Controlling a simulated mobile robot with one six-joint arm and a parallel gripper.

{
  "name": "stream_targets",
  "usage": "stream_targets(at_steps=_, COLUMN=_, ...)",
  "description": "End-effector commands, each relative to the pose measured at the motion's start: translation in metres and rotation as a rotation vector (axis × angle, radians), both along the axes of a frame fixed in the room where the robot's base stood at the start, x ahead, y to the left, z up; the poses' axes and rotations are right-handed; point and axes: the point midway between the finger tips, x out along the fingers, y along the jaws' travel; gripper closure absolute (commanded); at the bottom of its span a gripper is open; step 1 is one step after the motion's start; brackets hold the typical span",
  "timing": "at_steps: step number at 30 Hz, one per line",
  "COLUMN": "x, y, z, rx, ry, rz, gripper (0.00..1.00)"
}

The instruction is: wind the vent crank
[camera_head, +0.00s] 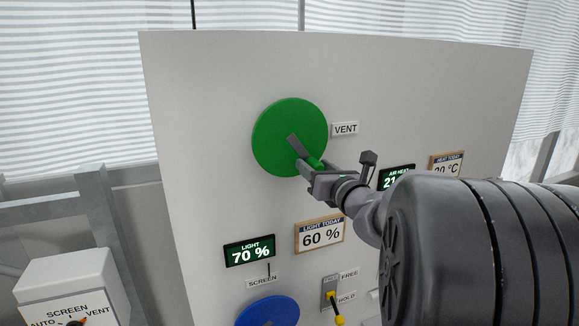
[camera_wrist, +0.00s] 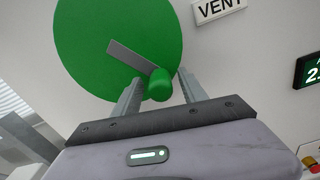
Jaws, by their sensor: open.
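The vent crank is a green disc (camera_head: 268,140) on a pale panel, beside a VENT label (camera_head: 345,129). A grey crank arm (camera_head: 297,145) runs from the disc's middle down to the right and ends in a green knob (camera_head: 315,163). My gripper (camera_head: 307,167) is at the knob. In the wrist view the disc (camera_wrist: 90,50), the grey arm (camera_wrist: 130,54) and the knob (camera_wrist: 159,86) show. There the two fingers of my gripper (camera_wrist: 157,85) stand apart, one on each side of the knob. Whether either finger touches it, I cannot tell.
Below are a LIGHT display (camera_head: 249,252) reading 70 %, a LIGHT TODAY sign (camera_head: 320,235) reading 60 %, a blue disc (camera_head: 268,312) under a SCREEN label, and a FREE/HOLD lever (camera_head: 335,300). A white selector box (camera_head: 68,285) stands at lower left. My arm hides part of the panel's right side.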

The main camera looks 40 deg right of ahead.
Motion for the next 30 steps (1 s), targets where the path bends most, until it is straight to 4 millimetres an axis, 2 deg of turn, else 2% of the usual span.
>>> stream_targets(at_steps=2, x=-0.0002, y=0.0, z=-0.0001, rx=0.0, ry=0.0, rz=0.0, gripper=0.5)
stream_targets(at_steps=3, x=-0.0003, y=0.0, z=-0.0001, rx=0.0, ry=0.0, rz=0.0, gripper=0.54)
stream_targets(at_steps=10, x=-0.0005, y=0.0, z=-0.0001, rx=0.0, ry=0.0, rz=0.0, gripper=0.99)
stream_targets(at_steps=30, x=-0.0007, y=0.0001, z=-0.0003, rx=0.0, ry=0.001, rz=0.0, gripper=1.0)
